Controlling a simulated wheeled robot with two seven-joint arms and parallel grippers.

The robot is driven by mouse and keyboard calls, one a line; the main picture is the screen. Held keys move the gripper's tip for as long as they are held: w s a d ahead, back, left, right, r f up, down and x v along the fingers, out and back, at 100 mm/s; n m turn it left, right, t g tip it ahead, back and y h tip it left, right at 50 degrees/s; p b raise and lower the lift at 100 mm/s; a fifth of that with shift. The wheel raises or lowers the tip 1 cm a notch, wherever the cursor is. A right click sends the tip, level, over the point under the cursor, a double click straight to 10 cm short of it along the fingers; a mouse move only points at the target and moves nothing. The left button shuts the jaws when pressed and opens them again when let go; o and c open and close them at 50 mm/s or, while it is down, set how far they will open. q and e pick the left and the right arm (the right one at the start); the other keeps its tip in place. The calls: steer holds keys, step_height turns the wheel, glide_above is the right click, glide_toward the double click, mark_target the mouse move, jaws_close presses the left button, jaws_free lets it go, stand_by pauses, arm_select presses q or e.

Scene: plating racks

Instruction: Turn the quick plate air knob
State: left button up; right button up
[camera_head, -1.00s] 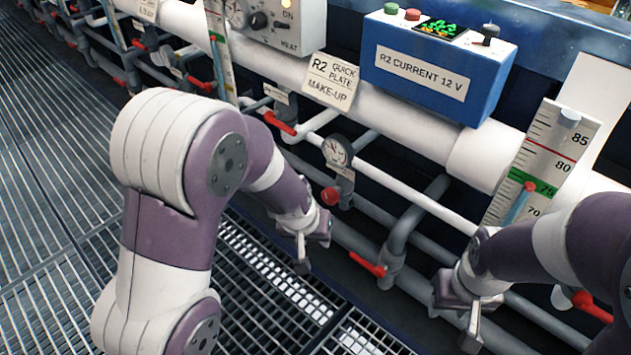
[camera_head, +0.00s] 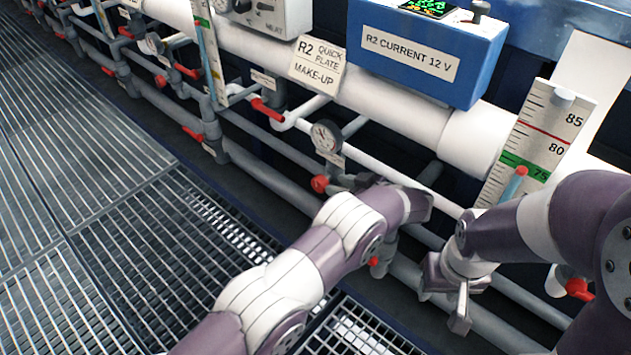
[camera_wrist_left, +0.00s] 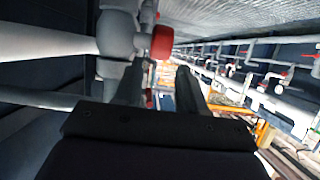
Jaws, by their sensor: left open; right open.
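A round red knob (camera_head: 319,183) sits on a pipe fitting below a small dial gauge (camera_head: 326,137), under the quick plate label (camera_head: 318,62). It looks like the air knob. My left gripper (camera_head: 352,182) is just to the right of it, largely hidden behind my own wrist. In the left wrist view a red knob (camera_wrist_left: 162,42) shows just beyond and above the spread fingers (camera_wrist_left: 160,82). The gripper is open, and contact with the knob cannot be told. My right gripper (camera_head: 458,300) is open and empty in front of the lower pipes at the right.
A red lever (camera_head: 267,108) is on the pipe left of the gauge. Another red handle (camera_head: 578,288) is at the far right. The blue current box (camera_head: 430,45) and a level scale (camera_head: 536,135) stand above the pipes. Floor grating (camera_head: 90,190) is open at left.

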mark_target(317, 176)
arm_select(q)
steer(key=b+x, duration=0.2)
steer(key=x, duration=0.6)
steer(key=shift+f+b, duration=0.25)
steer(key=shift+b, duration=0.1)
steer(key=shift+w+a, duration=0.35)
steer(key=shift+a, duration=0.15)
steer(key=c, duration=0.7)
steer(key=shift+f+b, duration=0.1)
steer(key=shift+b, duration=0.2)
steer(key=shift+s+d+t+y+b, duration=0.1)
steer(key=shift+t+y+b, duration=0.5)
steer(key=shift+y+b, duration=0.2)
steer(key=t+y+b, duration=0.1)
steer(key=y+b, duration=0.1)
steer(key=b, duration=0.1)
steer(key=shift+d+t, duration=0.1)
steer(key=shift+t, duration=0.2)
steer(key=shift+s+d+r+t+y+b, duration=0.1)
steer(key=shift+r+t+y+b, duration=0.1)
steer(key=shift+t+y+b, duration=0.3)
steer(key=shift+r+t+y+b, duration=0.25)
steer(key=shift+y+b, duration=0.25)
steer(key=shift+b, duration=0.3)
